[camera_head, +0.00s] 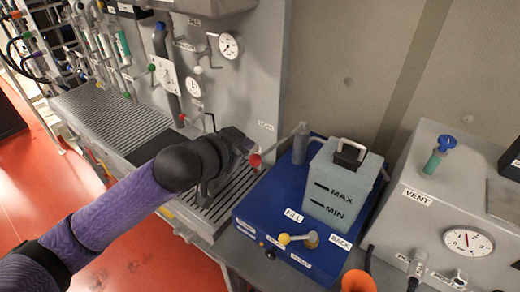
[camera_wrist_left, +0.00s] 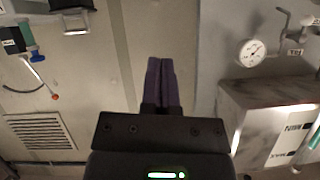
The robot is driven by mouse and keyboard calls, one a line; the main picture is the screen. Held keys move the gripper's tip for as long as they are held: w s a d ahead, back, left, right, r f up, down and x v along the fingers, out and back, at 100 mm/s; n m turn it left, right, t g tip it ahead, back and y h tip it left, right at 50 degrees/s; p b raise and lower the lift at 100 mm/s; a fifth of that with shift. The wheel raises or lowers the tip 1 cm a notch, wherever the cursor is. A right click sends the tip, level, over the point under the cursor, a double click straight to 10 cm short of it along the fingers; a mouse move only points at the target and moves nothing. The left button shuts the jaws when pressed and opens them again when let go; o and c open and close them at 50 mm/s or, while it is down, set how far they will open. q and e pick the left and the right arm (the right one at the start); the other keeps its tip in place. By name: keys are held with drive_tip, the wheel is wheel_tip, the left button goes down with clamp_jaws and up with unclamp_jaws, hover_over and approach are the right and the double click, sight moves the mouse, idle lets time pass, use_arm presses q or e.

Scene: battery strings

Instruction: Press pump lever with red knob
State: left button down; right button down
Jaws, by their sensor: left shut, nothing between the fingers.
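The pump lever (camera_head: 280,143) is a thin light rod with a red knob (camera_head: 255,160) at its left end. It rises toward a grey cylinder (camera_head: 300,146) at the back left of a blue pump unit (camera_head: 262,207). My left gripper (camera_head: 238,144) is just left of the red knob in the head view, and its fingers are hard to make out there. I cannot tell whether it touches the knob. In the left wrist view its purple fingers (camera_wrist_left: 160,84) are shut together and empty. My right gripper is not in view.
A translucent tank (camera_head: 341,190) marked MAX and MIN stands on the blue unit. A yellow-knobbed valve handle (camera_head: 297,238) is at its front. A grey box with a gauge (camera_head: 467,241) stands at right. A slatted metal bench (camera_head: 105,112) and gauge panel are at left.

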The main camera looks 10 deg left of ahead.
use_arm(q)
hover_over(262, 157)
wheel_tip(262, 157, down, 4)
drive_tip(key=shift+f, duration=2.05)
